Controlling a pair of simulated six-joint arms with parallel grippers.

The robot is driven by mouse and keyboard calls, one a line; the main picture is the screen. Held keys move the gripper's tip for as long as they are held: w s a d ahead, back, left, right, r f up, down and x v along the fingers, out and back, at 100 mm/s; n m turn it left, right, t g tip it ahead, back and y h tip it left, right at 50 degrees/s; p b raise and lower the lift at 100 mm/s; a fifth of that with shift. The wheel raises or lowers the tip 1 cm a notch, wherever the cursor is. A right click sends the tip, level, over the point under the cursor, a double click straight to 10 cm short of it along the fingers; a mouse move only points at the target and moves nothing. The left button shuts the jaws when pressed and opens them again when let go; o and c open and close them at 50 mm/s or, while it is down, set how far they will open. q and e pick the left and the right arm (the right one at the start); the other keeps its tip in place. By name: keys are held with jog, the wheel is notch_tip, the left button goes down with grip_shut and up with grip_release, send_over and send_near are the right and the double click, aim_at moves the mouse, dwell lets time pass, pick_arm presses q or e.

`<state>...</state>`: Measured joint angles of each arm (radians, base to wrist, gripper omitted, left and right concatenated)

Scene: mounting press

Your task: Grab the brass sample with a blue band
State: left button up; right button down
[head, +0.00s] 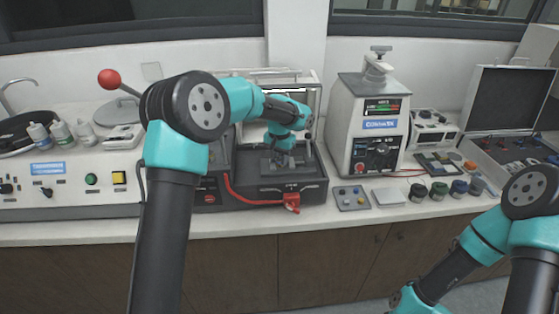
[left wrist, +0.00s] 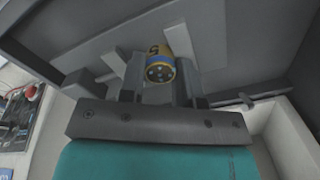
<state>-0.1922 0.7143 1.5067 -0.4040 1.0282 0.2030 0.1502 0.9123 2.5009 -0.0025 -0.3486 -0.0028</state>
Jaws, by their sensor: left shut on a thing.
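In the head view my left gripper (head: 283,158) points down inside the dark open machine bay (head: 255,185), and the sample cannot be made out there. My right arm is at the lower right of the head view; its gripper is out of the picture.
Bottles (head: 60,133) stand at the left.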

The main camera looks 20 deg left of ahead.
pick_arm(q)
jog(key=shift+r, duration=0.15)
jog(key=shift+r, duration=1.3)
jog(key=s+d+r, duration=0.1)
jog(key=s+d, duration=0.1)
jog(key=s, duration=0.5)
jog(key=s+d+r, duration=0.1)
jog(key=s+d, duration=0.1)
jog(key=s, duration=0.6)
jog(key=shift+s+d, duration=0.2)
jog(key=shift+d, duration=0.05)
jog(key=shift+r, duration=0.1)
